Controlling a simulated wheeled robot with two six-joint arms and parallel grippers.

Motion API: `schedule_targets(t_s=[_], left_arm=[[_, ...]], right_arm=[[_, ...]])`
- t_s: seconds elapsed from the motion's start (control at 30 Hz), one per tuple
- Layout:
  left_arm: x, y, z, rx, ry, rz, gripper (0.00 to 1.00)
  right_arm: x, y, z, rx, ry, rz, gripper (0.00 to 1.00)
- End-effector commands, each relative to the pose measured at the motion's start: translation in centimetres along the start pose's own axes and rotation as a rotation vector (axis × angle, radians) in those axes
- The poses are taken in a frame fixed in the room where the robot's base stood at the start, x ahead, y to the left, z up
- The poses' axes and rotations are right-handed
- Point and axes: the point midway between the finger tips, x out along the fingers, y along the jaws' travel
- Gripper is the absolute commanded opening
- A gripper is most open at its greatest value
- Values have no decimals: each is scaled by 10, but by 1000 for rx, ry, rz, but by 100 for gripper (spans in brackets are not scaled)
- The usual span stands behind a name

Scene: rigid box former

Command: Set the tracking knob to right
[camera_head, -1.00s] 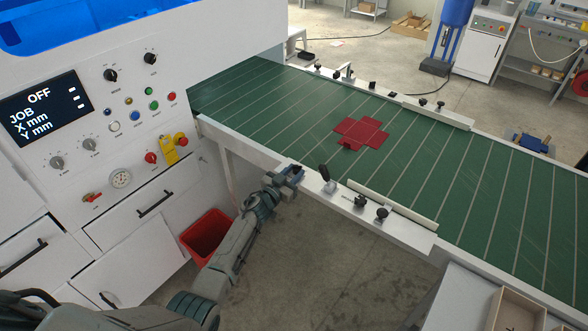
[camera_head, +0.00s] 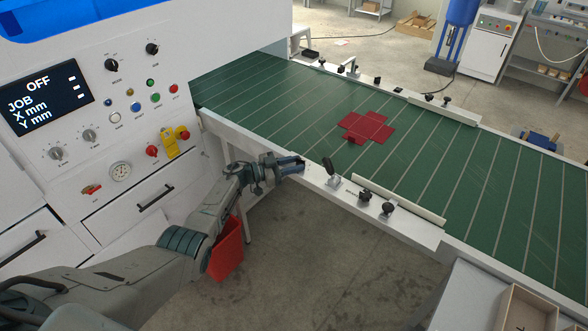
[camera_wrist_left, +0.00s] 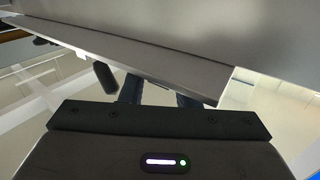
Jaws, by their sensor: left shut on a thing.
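My left gripper (camera_head: 297,165) is at the front rail (camera_head: 313,177) of the green conveyor, left of a black-handled lever (camera_head: 329,168). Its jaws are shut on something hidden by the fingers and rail. No tracking label is readable. In the left wrist view the fingers (camera_wrist_left: 160,92) stand apart and reach beneath a grey edge (camera_wrist_left: 150,68), with a dark cylinder (camera_wrist_left: 103,76) left of them. Two black knobs (camera_head: 365,196) (camera_head: 387,209) sit farther right on the rail. My right gripper is not in view.
A white control panel (camera_head: 130,75) with knobs, buttons and a display reading OFF stands at left. A red bin (camera_head: 228,250) is partly behind my left arm. A red cross-shaped blank (camera_head: 367,127) lies on the belt (camera_head: 300,95). Open floor lies before the rail.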

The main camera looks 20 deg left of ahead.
Motion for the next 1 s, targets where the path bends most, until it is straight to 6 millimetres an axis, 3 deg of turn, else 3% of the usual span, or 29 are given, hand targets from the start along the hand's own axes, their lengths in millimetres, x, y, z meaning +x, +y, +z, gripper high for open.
schedule_targets(t_s=[0.47, 0.5, 0.53, 0.83, 1.0], left_arm=[[0, 0, 0, 1, -1, 15, 6], [0, 0, 0, 1, -1, 15, 35], [0, 0, 0, 1, -1, 15, 37], [-2, 0, 0, 1, 0, 14, 37], [-22, 0, 2, 2, -2, 13, 37]], right_arm=[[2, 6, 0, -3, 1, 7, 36], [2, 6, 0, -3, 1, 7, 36], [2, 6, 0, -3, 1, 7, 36], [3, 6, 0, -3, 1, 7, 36], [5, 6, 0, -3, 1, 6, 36]])
